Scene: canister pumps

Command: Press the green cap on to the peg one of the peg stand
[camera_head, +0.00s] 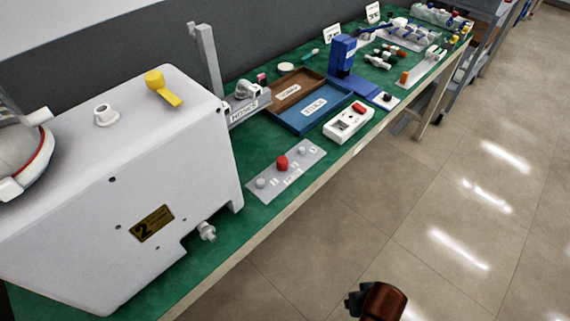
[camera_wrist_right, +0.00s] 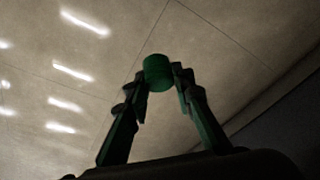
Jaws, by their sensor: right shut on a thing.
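The green cap (camera_wrist_right: 158,72) is held between the fingertips of my right gripper (camera_wrist_right: 160,80) in the right wrist view, with floor behind it. In the head view my right gripper (camera_head: 355,300) shows at the bottom, dark and partly seen, out over the floor and clear of the table; the cap cannot be made out there. What looks like the peg stand is a light grey plate (camera_head: 266,194) near the table's front edge. It carries a red cap (camera_head: 282,163) in the middle, grey round pieces to either side and small labels too small to read. My left gripper is not in view.
A big white machine (camera_head: 110,160) with a yellow lever (camera_head: 163,88) stands left of the plate. A white box with a red button (camera_head: 349,123), a blue tray (camera_head: 289,123) and a brown tray (camera_head: 270,97) lie beyond it. The floor before the table is open.

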